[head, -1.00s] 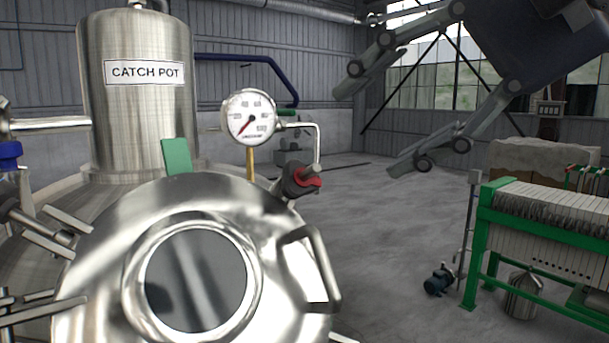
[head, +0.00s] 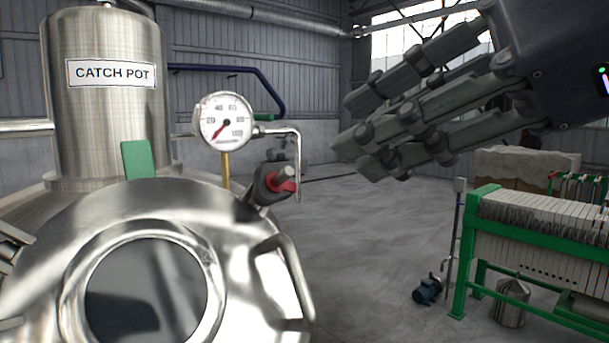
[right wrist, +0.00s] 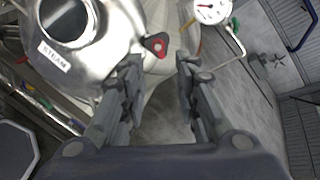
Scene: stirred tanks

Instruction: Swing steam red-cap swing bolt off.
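The red-cap swing bolt (head: 280,181) sits at the right rim of the round steel lid (head: 235,225) in the head view. Its dark body tilts up and its red cap faces right. It also shows in the right wrist view (right wrist: 156,45), beside the lid that bears a STEAM label (right wrist: 54,56). My right gripper (head: 352,132) is up and to the right of the bolt, apart from it. In the right wrist view my right gripper (right wrist: 158,70) has its fingers apart with nothing between them, and the bolt lies just beyond the left fingertip. My left gripper is not in view.
A pressure gauge (head: 226,121) with a bent steel pipe stands right behind the bolt. A lid handle (head: 290,280) is below it. The catch pot (head: 105,130) rises at the left. A green-framed filter press (head: 540,235) stands far right.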

